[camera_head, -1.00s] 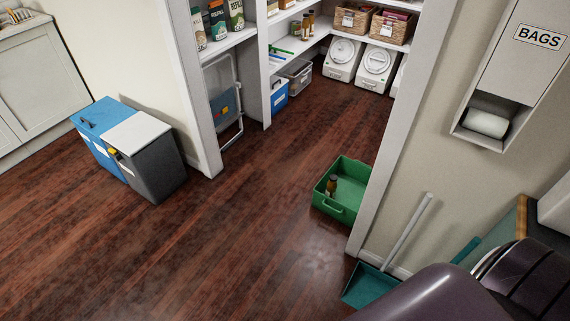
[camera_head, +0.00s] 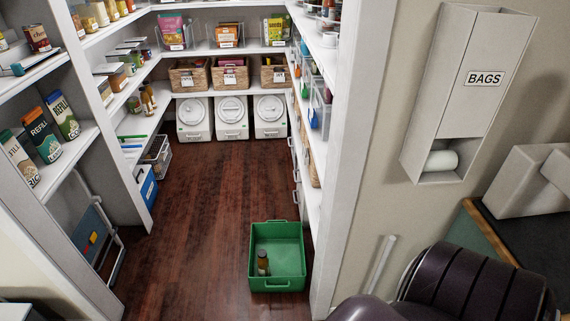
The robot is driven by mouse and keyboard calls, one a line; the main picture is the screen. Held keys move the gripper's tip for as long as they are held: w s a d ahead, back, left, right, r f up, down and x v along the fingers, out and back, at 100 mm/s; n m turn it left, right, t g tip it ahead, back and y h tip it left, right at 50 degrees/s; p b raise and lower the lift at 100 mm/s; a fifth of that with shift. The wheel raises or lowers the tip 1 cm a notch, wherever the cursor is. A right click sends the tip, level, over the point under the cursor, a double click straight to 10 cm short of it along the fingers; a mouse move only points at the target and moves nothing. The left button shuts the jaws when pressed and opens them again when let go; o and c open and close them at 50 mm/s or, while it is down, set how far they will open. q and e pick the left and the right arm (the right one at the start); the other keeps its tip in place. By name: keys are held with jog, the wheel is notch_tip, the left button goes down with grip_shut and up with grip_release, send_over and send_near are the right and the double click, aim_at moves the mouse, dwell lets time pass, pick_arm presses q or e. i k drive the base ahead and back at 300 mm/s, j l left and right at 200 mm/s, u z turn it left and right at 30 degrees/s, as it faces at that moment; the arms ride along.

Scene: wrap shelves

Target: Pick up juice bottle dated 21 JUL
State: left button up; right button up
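A small brown bottle (camera_head: 262,264) stands upright inside a green crate (camera_head: 290,285) on the floor, at the pantry doorway; its label and date are too small to read. Other small dark bottles (camera_head: 146,100) stand on a lower left shelf, also without a readable date. I cannot tell which bottle is dated 21 JUL. Dark purple parts of my own arm show at the bottom right. Neither of my grippers is in view.
White shelves line the pantry on the left, back and right. Wicker baskets (camera_head: 231,75) and white lidded bins (camera_head: 231,118) stand at the back. A bags dispenser (camera_head: 462,90) hangs on the right wall. The wooden floor (camera_head: 215,190) between the shelves is clear.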

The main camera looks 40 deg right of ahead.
aim_at(262, 266)
jog(key=i+j+z, duration=0.1)
jog(key=i+z, duration=0.15)
jog(key=z, duration=0.15)
jog(key=i+j+z, duration=0.15)
jog(key=z, duration=0.25)
jog(key=i+j+z, duration=0.2)
jog(key=z, duration=0.2)
jog(key=i+j+z, duration=0.15)
jog(key=j+z, duration=0.25)
jog(key=i+j+z, duration=0.1)
jog(key=j+z, duration=0.15)
jog(key=z, duration=0.15)
